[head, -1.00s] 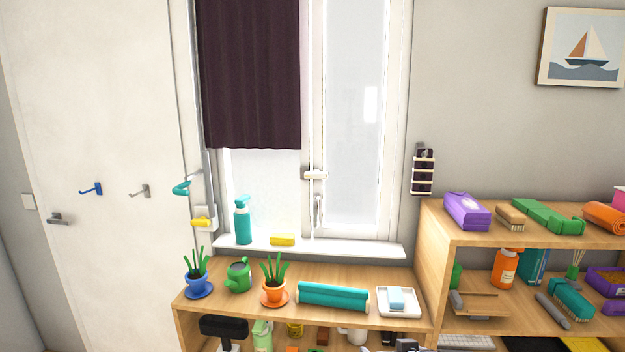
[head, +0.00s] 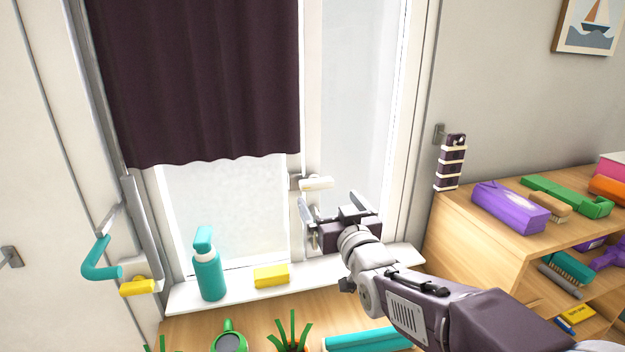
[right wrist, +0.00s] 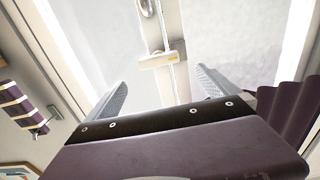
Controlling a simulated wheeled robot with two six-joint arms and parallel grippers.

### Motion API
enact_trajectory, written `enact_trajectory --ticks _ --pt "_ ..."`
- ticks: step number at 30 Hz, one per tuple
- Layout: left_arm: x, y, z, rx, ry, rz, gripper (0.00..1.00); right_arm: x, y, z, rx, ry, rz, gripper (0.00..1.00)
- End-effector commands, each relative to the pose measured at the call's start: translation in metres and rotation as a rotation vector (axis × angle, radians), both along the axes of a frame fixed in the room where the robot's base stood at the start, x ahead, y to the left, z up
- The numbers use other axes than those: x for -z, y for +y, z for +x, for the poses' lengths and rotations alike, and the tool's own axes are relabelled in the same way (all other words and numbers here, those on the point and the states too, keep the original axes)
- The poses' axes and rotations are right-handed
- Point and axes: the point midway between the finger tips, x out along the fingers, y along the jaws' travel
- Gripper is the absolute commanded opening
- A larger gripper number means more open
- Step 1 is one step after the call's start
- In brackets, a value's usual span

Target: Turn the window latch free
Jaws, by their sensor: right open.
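The window latch (head: 316,184) is a small cream bar on a grey mount, lying level across the middle post of the window. It also shows in the right wrist view, between and beyond the finger ends (right wrist: 160,62). My right gripper (head: 332,206) is open and empty, just below and to the right of the latch in the head view. Its two fingers point toward the window, and I see no contact with the latch. My gripper partly covers the upright metal window handle below the latch. My left gripper is out of view.
A dark curtain (head: 195,80) hangs left of the latch. The sill (head: 240,284) holds a teal spray bottle (head: 208,268) and a yellow sponge (head: 271,275). A shelf (head: 475,235) with a purple box (head: 508,207) stands at right. A teal hook (head: 100,262) is at left.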

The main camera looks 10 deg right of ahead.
Motion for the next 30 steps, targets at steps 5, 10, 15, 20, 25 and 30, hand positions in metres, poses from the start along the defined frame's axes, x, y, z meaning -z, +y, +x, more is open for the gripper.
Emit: enact_trajectory --ticks 5,10,15,20,25,30 --pt "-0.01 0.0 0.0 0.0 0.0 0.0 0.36 -0.001 0.001 0.022 0.0 0.006 0.0 0.99" --pt "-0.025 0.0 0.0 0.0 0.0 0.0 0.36 -0.002 0.002 0.058 0.0 0.005 0.0 0.99" --pt "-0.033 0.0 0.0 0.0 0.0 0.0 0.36 -0.001 0.003 0.083 0.0 0.004 0.001 0.99" --pt "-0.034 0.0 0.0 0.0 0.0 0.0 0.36 0.001 0.003 0.091 0.0 0.002 0.0 0.99" --pt "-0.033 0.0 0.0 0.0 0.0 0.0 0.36 0.001 0.003 0.091 0.0 0.002 0.0 0.99" --pt "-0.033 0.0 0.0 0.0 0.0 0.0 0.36 0.001 0.003 0.09 0.0 0.002 0.0 0.57"
